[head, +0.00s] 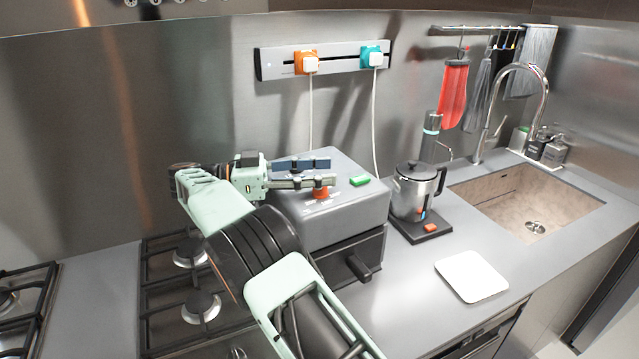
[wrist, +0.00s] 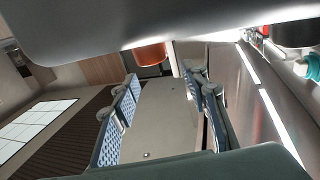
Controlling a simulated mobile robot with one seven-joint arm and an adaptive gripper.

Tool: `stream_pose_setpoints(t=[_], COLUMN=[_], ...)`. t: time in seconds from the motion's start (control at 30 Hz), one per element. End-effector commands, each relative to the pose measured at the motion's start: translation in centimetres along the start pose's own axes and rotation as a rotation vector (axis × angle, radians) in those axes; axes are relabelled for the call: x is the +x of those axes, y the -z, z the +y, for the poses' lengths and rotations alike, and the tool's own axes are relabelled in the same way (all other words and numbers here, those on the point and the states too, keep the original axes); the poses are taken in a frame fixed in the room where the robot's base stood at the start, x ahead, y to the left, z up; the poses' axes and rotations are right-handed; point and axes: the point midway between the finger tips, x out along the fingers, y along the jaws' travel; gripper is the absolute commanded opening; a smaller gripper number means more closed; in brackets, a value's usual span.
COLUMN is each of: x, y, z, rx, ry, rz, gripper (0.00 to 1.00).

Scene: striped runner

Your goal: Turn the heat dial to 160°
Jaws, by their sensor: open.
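The heat dial (head: 321,193) is a small orange-red knob on top of a dark grey boxy appliance (head: 345,213). Pale marks lie beside it, too small to read. My gripper (head: 331,172) reaches in from the left, level above the appliance top. Its two fingers are apart and empty, with the tips close to the dial. One finger partly covers the dial in the head view. In the wrist view the dial (wrist: 150,54) shows beyond the open fingertips (wrist: 160,82), against the grey body. I cannot tell whether a finger touches it. The dial's setting is not readable.
A green button (head: 359,181) sits on the appliance top, right of the dial. A drawer handle (head: 361,267) sticks out in front. A steel kettle (head: 415,193) stands to the right, near a white square board (head: 471,276) and the sink (head: 530,200). Gas hobs (head: 190,280) lie left.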

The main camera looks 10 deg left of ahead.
Motion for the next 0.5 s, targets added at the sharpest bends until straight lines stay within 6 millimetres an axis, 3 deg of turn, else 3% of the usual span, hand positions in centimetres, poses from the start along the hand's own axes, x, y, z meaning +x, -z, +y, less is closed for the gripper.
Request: stream_pose_setpoints(t=[0.2, 0.5], x=[-0.1, 0.0], y=[4.3, 6.8], z=[0.0, 0.0], rx=[0.003, -0.002], ry=[0.0, -0.001], rz=[0.0, 0.0], gripper=[0.41, 0.41])
